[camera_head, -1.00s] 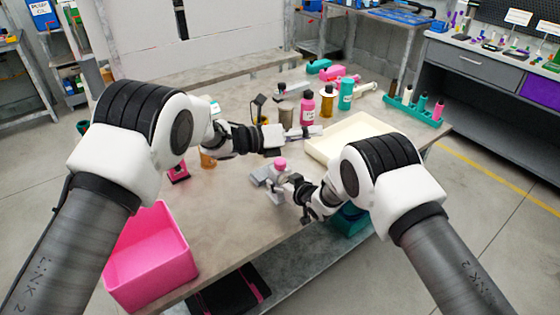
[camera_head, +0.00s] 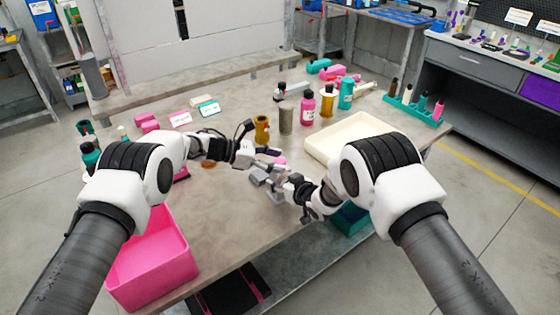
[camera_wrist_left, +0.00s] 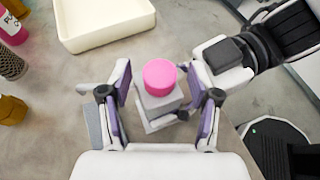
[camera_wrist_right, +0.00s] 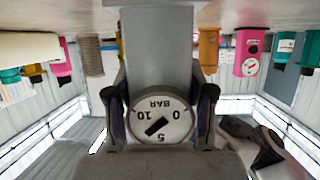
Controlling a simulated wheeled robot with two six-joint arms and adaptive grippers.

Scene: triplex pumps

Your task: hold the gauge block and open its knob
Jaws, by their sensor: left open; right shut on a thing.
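The gauge block is a grey block with a pink knob (camera_wrist_left: 160,76) on top, standing at the table's front edge. Its grey body (camera_wrist_right: 157,62) fills the middle of the right wrist view, with a round white dial (camera_wrist_right: 158,118) marked 0, 5, 10 BAR. My right gripper (camera_wrist_right: 160,100) is shut on the block, one finger on each side of it. My left gripper (camera_wrist_left: 162,98) is open, its fingers on either side of the pink knob and apart from it. In the head view the knob (camera_head: 280,160) is partly hidden by the left gripper.
A cream tray (camera_head: 350,137) lies behind and right of the block. A pink bin (camera_head: 150,262) stands at the front left. Bottles, including a pink bottle (camera_head: 307,105), stand farther back. The middle-left tabletop is mostly clear.

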